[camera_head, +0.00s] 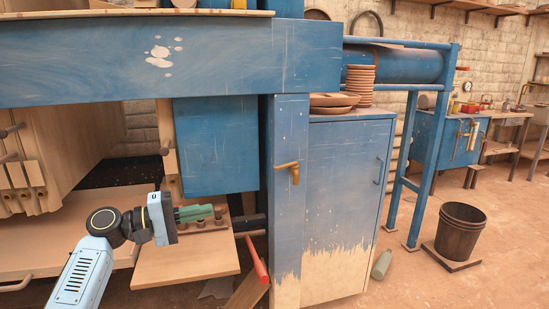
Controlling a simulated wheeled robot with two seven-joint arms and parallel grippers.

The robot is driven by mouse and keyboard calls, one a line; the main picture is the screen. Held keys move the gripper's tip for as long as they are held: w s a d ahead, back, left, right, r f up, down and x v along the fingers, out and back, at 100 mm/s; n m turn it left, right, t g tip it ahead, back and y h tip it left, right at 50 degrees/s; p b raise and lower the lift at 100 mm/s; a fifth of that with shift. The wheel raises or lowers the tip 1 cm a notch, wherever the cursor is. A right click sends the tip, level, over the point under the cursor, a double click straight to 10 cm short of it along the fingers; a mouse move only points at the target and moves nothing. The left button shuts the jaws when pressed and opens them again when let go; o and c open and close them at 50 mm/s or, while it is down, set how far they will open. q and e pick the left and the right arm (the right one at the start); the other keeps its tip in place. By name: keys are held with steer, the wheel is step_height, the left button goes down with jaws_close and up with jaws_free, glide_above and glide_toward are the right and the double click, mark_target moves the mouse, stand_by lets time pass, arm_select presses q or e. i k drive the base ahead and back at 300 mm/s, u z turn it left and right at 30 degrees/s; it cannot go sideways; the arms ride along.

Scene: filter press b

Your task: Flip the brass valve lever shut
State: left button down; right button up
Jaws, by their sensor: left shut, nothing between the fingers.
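The brass valve lever (287,165) is on the front of the blue post (290,215), near its upper part. Its arm lies nearly level and points left, and a short brass stub (295,178) hangs below its right end. My left gripper (211,213) is lower and to the left of the lever, clear of it, with its fingers pointing right. Its fingers are together and hold nothing. My right gripper is not in view.
A blue beam (170,65) crosses above. A wooden board (185,262) lies below my left gripper, and a red handle (257,262) stands near the post's foot. A blue cabinet (343,190) adjoins the post, with stacked brown plates (360,86) on top. Floor at right is mostly open.

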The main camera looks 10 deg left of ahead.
mark_target(294, 163)
steer(key=i, duration=0.9)
